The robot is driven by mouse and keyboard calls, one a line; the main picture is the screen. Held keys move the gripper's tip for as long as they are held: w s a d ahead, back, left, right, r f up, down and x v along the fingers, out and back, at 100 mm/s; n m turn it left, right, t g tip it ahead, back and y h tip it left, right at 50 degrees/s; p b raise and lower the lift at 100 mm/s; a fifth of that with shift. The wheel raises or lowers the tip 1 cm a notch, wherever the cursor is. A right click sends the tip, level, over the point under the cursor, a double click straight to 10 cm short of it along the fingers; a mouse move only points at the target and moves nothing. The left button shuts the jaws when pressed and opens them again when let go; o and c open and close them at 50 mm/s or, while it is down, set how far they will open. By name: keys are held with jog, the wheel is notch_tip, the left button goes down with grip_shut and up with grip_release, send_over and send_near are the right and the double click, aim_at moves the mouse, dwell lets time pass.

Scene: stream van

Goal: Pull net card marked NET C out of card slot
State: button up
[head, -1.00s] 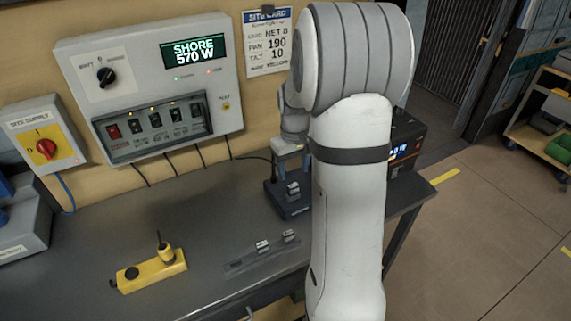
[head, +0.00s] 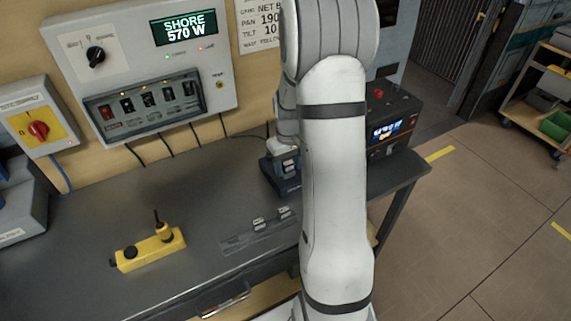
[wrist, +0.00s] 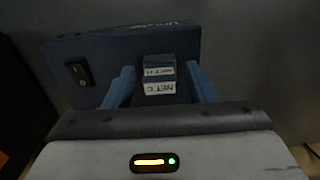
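The net card marked NET C (wrist: 158,88) is a small grey block with white labels. It stands in the slot of a dark blue unit (wrist: 100,62) in the wrist view. The unit also shows on the bench in the head view (head: 283,184), partly behind my arm. My gripper (wrist: 160,68) is open. Its blue fingers are on either side of the card, with a gap visible on each side. How deep the fingertips reach past the card is hard to tell. In the head view my arm hides most of the gripper.
A rocker switch (wrist: 78,72) is on the unit's left part. Two small cards (head: 259,224) sit in a grey holder (head: 238,243) on the bench. A yellow block (head: 150,252) lies further left. A black device with a lit screen (head: 391,130) stands right of my arm.

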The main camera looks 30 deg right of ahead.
aim_at(288, 163)
jog(key=c, duration=1)
jog(key=shift+c, duration=0.3)
jog(key=shift+r+p, duration=1)
jog(key=shift+r, duration=0.55)
jog(key=shift+r+p, duration=0.85)
jog(key=shift+r, duration=0.55)
